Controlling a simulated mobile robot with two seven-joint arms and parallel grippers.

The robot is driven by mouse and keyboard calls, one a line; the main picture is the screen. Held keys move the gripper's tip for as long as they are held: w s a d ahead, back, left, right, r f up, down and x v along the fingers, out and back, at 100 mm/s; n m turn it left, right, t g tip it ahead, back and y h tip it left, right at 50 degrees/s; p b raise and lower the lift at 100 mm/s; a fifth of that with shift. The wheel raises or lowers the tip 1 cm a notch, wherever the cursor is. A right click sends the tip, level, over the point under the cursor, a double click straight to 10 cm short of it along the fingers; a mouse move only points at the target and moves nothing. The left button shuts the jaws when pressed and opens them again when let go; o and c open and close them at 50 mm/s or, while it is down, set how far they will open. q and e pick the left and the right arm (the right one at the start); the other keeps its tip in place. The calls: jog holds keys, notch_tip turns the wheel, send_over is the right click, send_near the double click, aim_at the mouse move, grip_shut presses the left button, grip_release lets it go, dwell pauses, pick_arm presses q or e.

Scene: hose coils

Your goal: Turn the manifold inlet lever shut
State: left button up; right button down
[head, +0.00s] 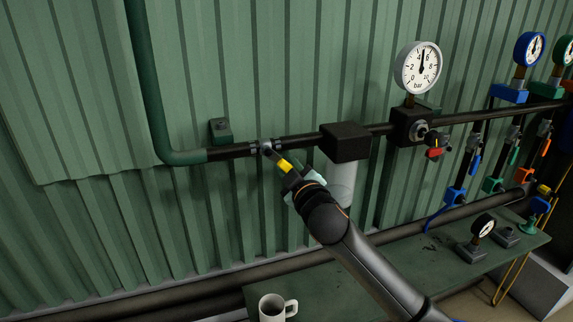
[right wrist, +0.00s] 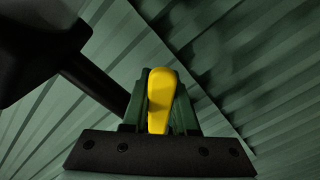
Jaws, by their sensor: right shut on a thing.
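The inlet lever is yellow (head: 285,166) and sits on a small valve (head: 267,148) in the dark pipe, just right of the green pipe's elbow. The lever slants down and to the right from the valve. My right gripper (head: 291,173) is at the lever's outer end and shut on it. In the right wrist view the yellow lever (right wrist: 161,98) stands between the two green fingers. The fingers hide part of the lever. My left gripper is not in view.
A black block with a clear bowl (head: 345,142) hangs on the pipe close right of my gripper. A white gauge (head: 417,68) stands further right. Blue and green hose fittings are at the right.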

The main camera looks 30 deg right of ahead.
jog(key=shift+a+f, duration=0.1)
jog(key=shift+f, duration=0.05)
dwell(0.8)
jog(key=shift+w+a+f+m+p, duration=0.25)
jog(key=shift+a+m, duration=0.55)
jog(key=shift+m, duration=0.65)
jog(key=shift+w+a+f+m+p, duration=0.15)
jog(key=shift+a+f+m, duration=0.2)
jog(key=shift+a+m, duration=0.8)
jog(key=shift+w+a+f+m+p, duration=0.1)
jog(key=shift+w+a+f+m, duration=0.2)
jog(key=shift+m, duration=1.5)
jog(key=shift+s+a, duration=0.1)
jog(key=shift+a, duration=0.05)
jog(key=c, duration=0.7)
grip_release()
